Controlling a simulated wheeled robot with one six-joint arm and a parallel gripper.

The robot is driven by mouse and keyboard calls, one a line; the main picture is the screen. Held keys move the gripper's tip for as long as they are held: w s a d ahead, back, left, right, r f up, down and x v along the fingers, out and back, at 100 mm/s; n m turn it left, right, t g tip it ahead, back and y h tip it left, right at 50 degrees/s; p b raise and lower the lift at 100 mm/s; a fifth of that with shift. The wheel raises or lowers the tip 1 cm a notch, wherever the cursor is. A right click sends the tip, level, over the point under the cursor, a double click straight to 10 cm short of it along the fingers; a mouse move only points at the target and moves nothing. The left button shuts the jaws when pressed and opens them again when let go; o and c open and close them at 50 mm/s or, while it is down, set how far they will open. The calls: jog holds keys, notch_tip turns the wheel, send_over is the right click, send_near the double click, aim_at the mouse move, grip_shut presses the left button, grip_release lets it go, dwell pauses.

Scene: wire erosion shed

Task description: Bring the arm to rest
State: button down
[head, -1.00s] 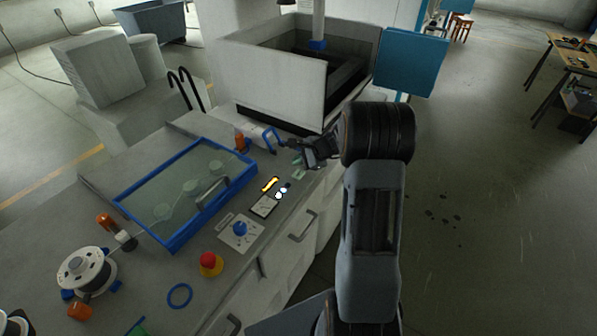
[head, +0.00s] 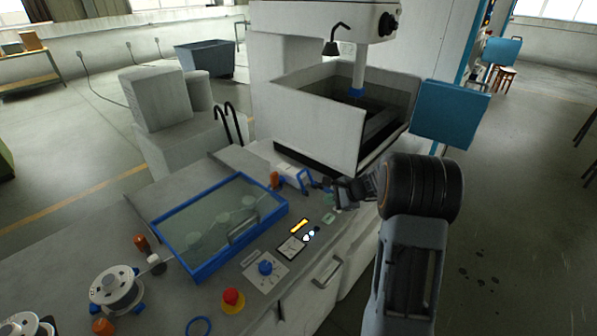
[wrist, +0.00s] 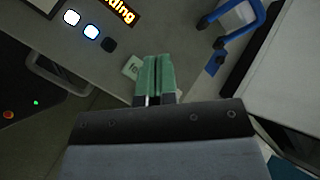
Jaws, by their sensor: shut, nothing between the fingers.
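My gripper (wrist: 154,80) shows in the wrist view with its two green-tipped fingers shut together and nothing between them. It is over the grey worktop, close to a small pale green label (wrist: 132,67). In the head view my gripper (head: 334,196) is at the right edge of the worktop, in front of the white machine tank. My arm reaches up from the bottom right and bends left at a dark joint. The fingertips are small and dim in the head view.
A blue handle (head: 305,180) stands close to my gripper, and also shows in the wrist view (wrist: 232,27). The white tank (head: 318,120) and blue panel (head: 450,112) are behind. A blue-framed glass lid (head: 222,222) lies left. A red button (head: 232,298) is at front. Open floor lies right.

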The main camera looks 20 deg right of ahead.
jog(key=shift+s+f+n+g, duration=0.25)
jog(key=shift+n+g, duration=0.05)
jog(key=shift+n, duration=0.1)
jog(key=shift+s+a+f+n+g, duration=0.25)
jog(key=shift+s+f+n+g, duration=0.25)
jog(key=shift+s+f, duration=0.45)
jog(key=s+a+r+n+h, duration=0.3)
jog(key=s+a+r+n, duration=0.2)
jog(key=s, duration=0.6)
jog(key=s+a+r+n+h, duration=0.3)
jog(key=s+a+r+n, duration=0.2)
jog(key=s+r+n, duration=0.5)
jog(key=shift+s+a+r+n+h, duration=0.3)
jog(key=shift+s+n, duration=0.3)
jog(key=shift+s, duration=0.3)
dwell(2.6)
